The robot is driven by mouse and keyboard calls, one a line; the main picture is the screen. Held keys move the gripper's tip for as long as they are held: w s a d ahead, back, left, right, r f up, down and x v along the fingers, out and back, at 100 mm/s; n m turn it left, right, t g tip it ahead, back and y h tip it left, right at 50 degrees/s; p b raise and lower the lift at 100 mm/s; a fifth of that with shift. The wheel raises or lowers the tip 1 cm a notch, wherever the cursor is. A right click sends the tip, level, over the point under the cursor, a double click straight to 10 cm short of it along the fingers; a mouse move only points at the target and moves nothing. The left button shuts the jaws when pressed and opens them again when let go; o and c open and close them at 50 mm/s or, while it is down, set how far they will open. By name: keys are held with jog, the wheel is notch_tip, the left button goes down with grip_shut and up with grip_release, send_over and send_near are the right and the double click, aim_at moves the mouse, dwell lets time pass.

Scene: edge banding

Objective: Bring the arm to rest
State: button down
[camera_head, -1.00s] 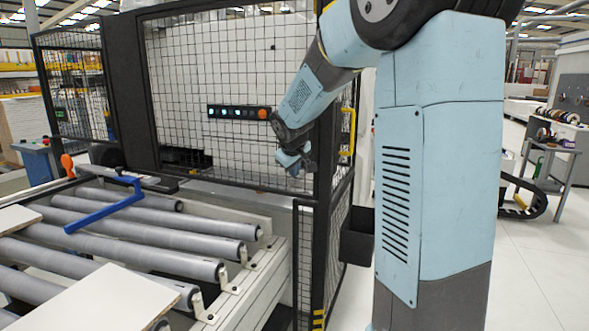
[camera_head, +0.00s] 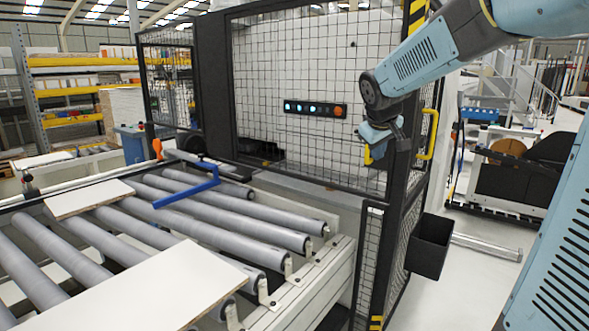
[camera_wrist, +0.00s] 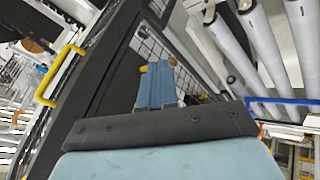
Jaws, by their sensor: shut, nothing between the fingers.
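My arm reaches in from the upper right of the head view, its blue forearm bent down in front of the mesh cage. My gripper (camera_head: 385,153) hangs at the wrist end, small and partly hidden by the wrist, near the cage's yellow handle. In the wrist view my gripper (camera_wrist: 164,98) shows past the dark edge of my own wrist cover. Its blue fingers are together with nothing between them. It appears clear of the cage, though the exact gap cannot be told.
A mesh cage (camera_head: 300,95) with a button panel (camera_head: 315,109) stands behind my gripper. A roller conveyor (camera_head: 210,220) with white boards (camera_head: 150,295) and a blue bar (camera_head: 190,188) lies at left. A black bin (camera_head: 430,245) hangs on the cage's corner.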

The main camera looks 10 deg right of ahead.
jog(key=s+a+f+m+y, duration=0.1)
jog(key=s+a+f+m, duration=0.1)
jog(key=s, duration=1.2)
jog(key=s+a+f+m+g+y, duration=0.1)
jog(key=s+a+f+m, duration=0.1)
jog(key=s, duration=1.1)
jog(key=shift+s+a+f+y, duration=0.3)
jog(key=shift+s+a+f, duration=0.1)
jog(key=shift+a+f, duration=0.25)
